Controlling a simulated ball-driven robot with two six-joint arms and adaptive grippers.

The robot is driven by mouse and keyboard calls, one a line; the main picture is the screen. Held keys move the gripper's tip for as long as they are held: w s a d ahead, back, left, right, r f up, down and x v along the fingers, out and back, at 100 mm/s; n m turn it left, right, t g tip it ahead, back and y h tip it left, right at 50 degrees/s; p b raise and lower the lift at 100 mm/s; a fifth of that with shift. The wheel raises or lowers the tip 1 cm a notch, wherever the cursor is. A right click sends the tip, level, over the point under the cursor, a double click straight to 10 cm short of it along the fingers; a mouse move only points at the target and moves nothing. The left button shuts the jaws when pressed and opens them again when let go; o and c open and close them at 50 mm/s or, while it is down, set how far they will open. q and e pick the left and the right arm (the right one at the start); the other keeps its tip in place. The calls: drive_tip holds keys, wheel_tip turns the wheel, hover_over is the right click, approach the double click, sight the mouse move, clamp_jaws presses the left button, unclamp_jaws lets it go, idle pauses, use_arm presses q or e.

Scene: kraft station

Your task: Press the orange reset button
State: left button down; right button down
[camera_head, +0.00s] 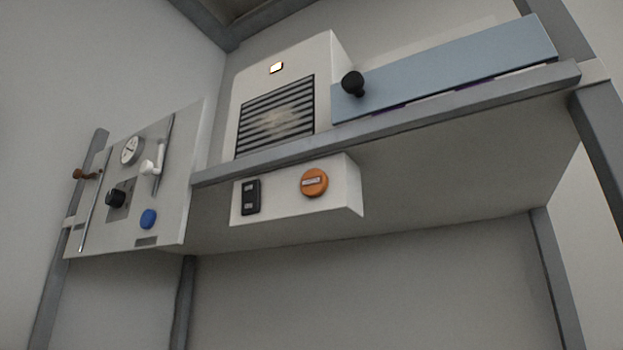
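The orange button (314,182) is round with a small pale label across its middle. It sits on the front of a white box (281,206) fixed under the edge of a shelf. A black switch (250,197) with two pale markings is to its left on the same box. Neither of my grippers shows in the head view, and nothing touches or covers the button.
A panel (135,190) at left carries a gauge (132,150), a black knob (116,199), a blue button (148,219) and levers. On the shelf (400,124) stand a vented box (326,62) and a blue panel (450,68) with a black knob (353,84). Below is open.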

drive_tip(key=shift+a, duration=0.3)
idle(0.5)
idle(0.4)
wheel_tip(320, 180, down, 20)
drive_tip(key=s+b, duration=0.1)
drive_tip(key=b, duration=1.9)
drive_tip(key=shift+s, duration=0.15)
